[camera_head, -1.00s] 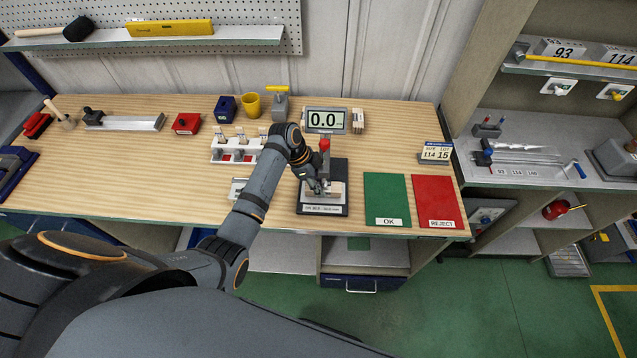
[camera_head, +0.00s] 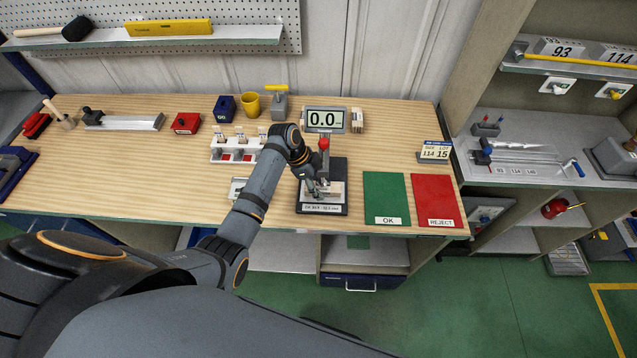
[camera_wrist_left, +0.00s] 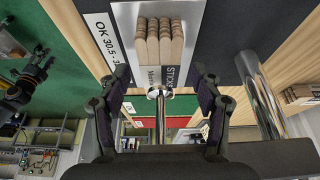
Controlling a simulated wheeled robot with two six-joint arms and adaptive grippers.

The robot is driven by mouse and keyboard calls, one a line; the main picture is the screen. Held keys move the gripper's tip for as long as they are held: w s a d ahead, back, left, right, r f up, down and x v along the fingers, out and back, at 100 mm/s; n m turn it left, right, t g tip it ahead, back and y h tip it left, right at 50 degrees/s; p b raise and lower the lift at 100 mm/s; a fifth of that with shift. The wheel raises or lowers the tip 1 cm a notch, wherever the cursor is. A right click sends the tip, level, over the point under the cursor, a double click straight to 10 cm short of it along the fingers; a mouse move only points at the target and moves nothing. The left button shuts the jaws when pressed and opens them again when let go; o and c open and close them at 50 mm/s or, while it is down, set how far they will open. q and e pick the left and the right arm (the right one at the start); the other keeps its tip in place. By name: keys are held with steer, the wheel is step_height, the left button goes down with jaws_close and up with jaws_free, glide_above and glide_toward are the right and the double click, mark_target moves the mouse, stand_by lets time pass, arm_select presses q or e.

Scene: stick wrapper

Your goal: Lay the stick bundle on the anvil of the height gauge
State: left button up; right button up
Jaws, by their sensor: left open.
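The height gauge (camera_head: 322,208) stands on the bench with a dark base, a red knob and a display reading 0.0. My left gripper (camera_head: 320,188) is low over its base and hides part of the anvil. In the left wrist view, the stick bundle (camera_wrist_left: 164,42), pale sticks with brown ends and a white printed wrapper, lies on the silver anvil (camera_wrist_left: 126,18). The left gripper shows there too (camera_wrist_left: 161,78), its fingers spread to either side of the bundle's near end, with gaps visible. A round metal gauge tip (camera_wrist_left: 160,93) shows between the fingers.
A green OK mat (camera_head: 385,195) and a red REJECT mat (camera_head: 434,197) lie right of the gauge. A white rack (camera_head: 237,151) stands left of it, behind my arm. A yellow cup (camera_head: 251,104) and blue block (camera_head: 225,108) stand farther back.

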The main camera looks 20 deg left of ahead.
arm_select(q)
steer(key=v, duration=1.2)
steer(key=shift+s, duration=0.1)
